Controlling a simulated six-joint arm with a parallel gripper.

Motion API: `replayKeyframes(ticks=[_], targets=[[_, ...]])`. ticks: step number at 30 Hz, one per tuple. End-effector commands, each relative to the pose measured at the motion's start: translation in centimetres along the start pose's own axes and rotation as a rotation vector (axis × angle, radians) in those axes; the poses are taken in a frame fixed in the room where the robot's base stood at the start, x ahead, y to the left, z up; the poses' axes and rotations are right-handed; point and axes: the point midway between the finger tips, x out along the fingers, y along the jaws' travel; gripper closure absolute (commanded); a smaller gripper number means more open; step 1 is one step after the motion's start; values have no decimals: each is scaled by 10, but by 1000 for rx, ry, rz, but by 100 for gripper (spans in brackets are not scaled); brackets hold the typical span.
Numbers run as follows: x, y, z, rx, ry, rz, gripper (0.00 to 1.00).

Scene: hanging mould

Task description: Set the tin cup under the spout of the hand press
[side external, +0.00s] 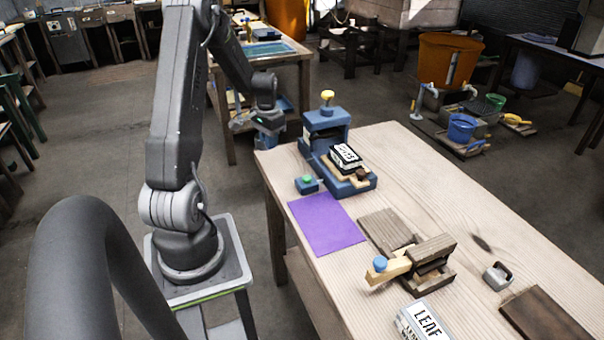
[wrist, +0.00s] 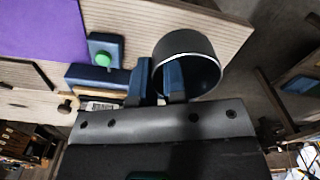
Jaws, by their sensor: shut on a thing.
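In the wrist view my gripper (wrist: 156,82) is shut on the tin cup (wrist: 185,43), a dark grey open cylinder. One blue finger is inside its mouth and the other outside, pinching the wall. In the side view my gripper (side external: 265,138) hangs off the table's far left corner, clear of the tabletop; I cannot make out the cup there. A blue press-like machine (side external: 325,121) with a yellow knob stands near that corner. A wooden press-like device (side external: 433,258) with a blue-knobbed lever stands nearer the camera. I cannot tell which is the hand press, and no spout is clear.
A blue box with a green button (side external: 307,184) sits by the purple sheet (side external: 327,224), and shows in the wrist view (wrist: 104,50). A LEAF-labelled block (side external: 424,322), a small grey metal piece (side external: 497,276) and a dark board (side external: 545,318) lie on the table (side external: 430,185). Its right-hand stretch is mostly clear.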

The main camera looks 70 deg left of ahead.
Motion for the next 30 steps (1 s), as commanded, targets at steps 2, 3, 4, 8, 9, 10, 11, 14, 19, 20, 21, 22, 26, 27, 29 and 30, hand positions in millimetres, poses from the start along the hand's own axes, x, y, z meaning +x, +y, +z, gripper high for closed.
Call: replayKeyframes(ticks=[2,3,4,8,9,10,11,14,19,20,21,22,26,27,29,30], targets=[[3,-6,-4,1,-2,1,100],[6,-5,-7,3,-3,2,100],[8,-2,-11,5,-2,2,100],[25,17,-30,8,-3,2,100],[30,23,-37,9,-3,2,100],[34,28,-42,8,-4,2,100],[38,32,-47,8,-2,1,100],[51,46,-62,7,-2,1,100],[66,64,-82,4,0,0,100],[67,66,-83,3,0,0,100],[69,68,-85,3,0,0,100],[70,69,-86,3,0,0,100],[76,70,-88,2,-1,1,100],[81,70,-87,1,-2,1,100],[90,70,-87,1,-3,1,100],[96,70,-87,1,-3,1,100]])
